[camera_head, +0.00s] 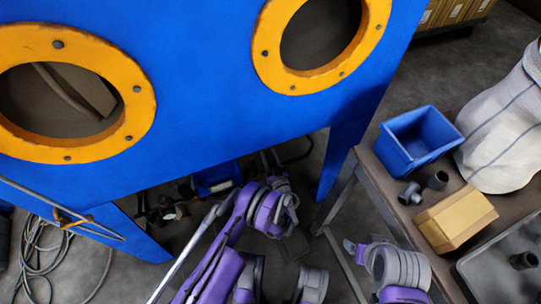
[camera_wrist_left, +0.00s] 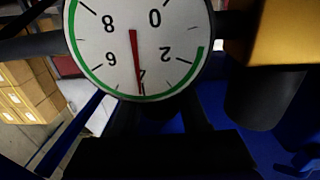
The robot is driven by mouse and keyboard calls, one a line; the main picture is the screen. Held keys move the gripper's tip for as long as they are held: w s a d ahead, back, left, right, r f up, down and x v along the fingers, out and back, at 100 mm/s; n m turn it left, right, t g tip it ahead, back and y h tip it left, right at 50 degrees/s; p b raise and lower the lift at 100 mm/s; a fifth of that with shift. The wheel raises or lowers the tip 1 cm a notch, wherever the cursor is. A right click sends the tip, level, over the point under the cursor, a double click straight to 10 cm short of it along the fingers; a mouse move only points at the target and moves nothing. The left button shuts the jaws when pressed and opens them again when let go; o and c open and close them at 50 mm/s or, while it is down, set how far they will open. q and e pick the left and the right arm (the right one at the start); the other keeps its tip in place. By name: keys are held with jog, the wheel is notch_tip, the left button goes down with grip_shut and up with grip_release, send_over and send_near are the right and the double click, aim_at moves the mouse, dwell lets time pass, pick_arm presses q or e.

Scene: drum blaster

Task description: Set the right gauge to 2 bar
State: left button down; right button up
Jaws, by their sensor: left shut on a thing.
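The gauge (camera_wrist_left: 105,45) fills the upper middle of the left wrist view, its dial upside down, with its top cut off. Its red needle points at the 4 mark; the 2 mark is to the right. A green band runs along the rim. My left gripper (camera_wrist_left: 160,112) shows as dark fingers that run up behind the dial. It is shut on a part that the gauge hides. In the head view my left arm's purple wrist (camera_head: 272,210) reaches under the blue cabinet; its fingertips and the gauge cannot be made out there.
The blue cabinet (camera_head: 200,90) has yellow-ringed openings and legs on both sides. A table on the right carries a blue bin (camera_head: 415,140), a cardboard box (camera_head: 455,218), dark pipe fittings and a white sack (camera_head: 505,130). Cables (camera_head: 35,255) lie on the floor at left.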

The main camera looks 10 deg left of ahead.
aim_at(274, 165)
pick_arm(q)
jog(key=shift+s+a+n+g+y, duration=0.1)
jog(key=shift+a+n+g+y, duration=0.05)
jog(key=shift+n+g+y, duration=0.65)
jog(key=shift+s+a+n+g+y, duration=0.15)
jog(key=shift+n+g+y, duration=0.4)
jog(key=shift+y, duration=0.45)
jog(key=shift+g, duration=0.25)
jog(key=shift+c, duration=2)
grip_release()
jog(key=shift+n, duration=0.25)
jog(key=v, duration=1)
jog(key=shift+s+d+f, duration=0.15)
jog(key=shift+s+d, duration=0.1)
jog(key=shift+d, duration=0.05)
